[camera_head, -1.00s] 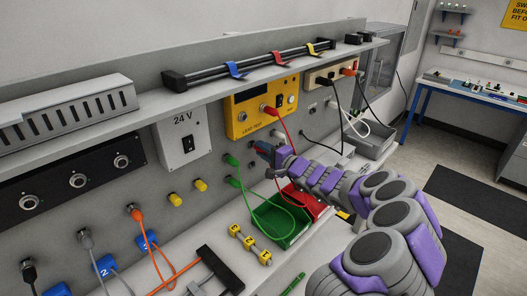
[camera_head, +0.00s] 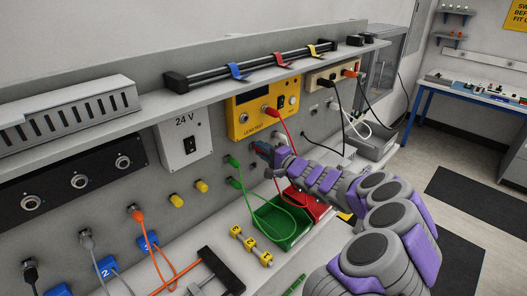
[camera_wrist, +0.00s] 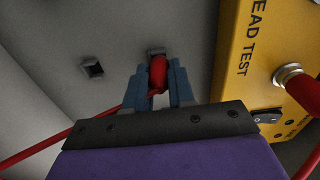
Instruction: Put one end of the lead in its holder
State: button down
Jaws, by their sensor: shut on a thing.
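In the wrist view my gripper (camera_wrist: 160,92) is shut on a red plug (camera_wrist: 158,72), with a finger on either side. The plug's far end lines up with a square holder (camera_wrist: 155,50) in the panel. I cannot tell how deep it sits in it. A second square holder (camera_wrist: 92,68) to the left is empty. The lead's other red plug (camera_wrist: 296,82) is in the yellow box; its red cable (camera_head: 286,130) hangs from there.
A green tray (camera_head: 292,238) and a red tray (camera_head: 318,205) stand below my gripper. Green leads (camera_head: 250,200) hang from the panel beside it. A shelf (camera_head: 215,92) runs above. Black and white cables (camera_head: 337,100) hang to the right.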

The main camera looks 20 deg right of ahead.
jog(key=c, duration=0.9)
grip_release()
jog(key=p+v, duration=0.3)
jog(key=v, duration=1.4)
jog(key=shift+s+d+f, duration=0.1)
jog(key=shift+s+d, duration=0.05)
